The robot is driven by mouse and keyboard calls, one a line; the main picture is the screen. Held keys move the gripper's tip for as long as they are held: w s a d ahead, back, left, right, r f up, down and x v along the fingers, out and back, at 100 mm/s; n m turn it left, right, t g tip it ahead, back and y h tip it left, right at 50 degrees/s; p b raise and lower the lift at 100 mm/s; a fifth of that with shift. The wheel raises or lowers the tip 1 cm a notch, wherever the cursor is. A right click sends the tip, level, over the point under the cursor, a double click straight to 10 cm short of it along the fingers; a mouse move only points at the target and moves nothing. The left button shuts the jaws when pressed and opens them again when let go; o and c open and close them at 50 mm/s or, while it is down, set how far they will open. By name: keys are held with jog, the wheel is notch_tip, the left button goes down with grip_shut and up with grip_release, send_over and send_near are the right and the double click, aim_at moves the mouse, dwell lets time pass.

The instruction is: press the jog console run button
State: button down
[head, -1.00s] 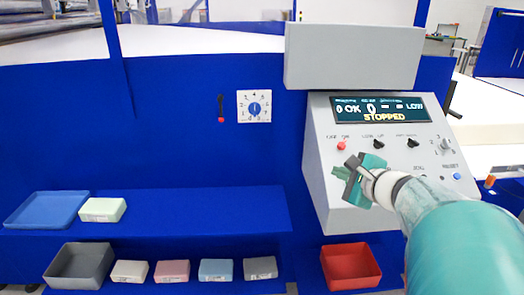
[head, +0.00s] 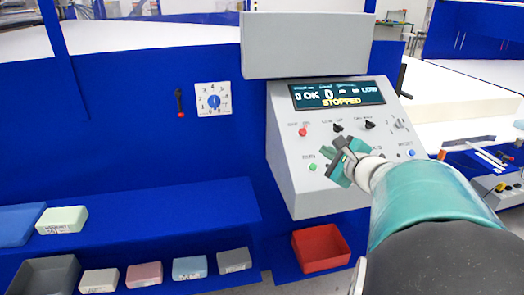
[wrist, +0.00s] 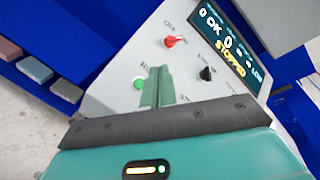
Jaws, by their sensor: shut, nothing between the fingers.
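The jog console (head: 290,170) is a grey sloped box with a display (head: 337,94) that reads STOPPED. A green button (head: 313,167) sits low on the left of its face; it also shows in the wrist view (wrist: 138,84), left of my fingertips, with a label partly hidden above it. I take it for the run button. My gripper (head: 338,160) is shut and empty in front of the panel, right of the green button. In the wrist view its closed green fingers (wrist: 157,85) point at the panel, apart from the button as far as I can tell.
A red knob (head: 303,132) and black switches (head: 370,125) sit higher on the panel, and a blue button (head: 411,153) at right. A red bin (head: 321,248) stands below the console. Foam blocks (head: 190,267) lie on the lower shelf at left.

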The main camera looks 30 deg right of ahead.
aim_at(313, 167)
jog(key=shift+w+d+f, duration=0.15)
jog(key=shift+w+f, duration=0.45)
jog(key=shift+f, duration=0.4)
jog(key=shift+w+d+f, duration=0.2)
jog(key=shift+w+f, duration=0.35)
jog(key=shift+f, duration=0.45)
jog(key=shift+w+d+f, duration=0.15)
jog(key=shift+w+f, duration=0.45)
jog(key=shift+f, duration=0.4)
jog(key=shift+w+f, duration=0.2)
jog(key=shift+f, duration=0.1)
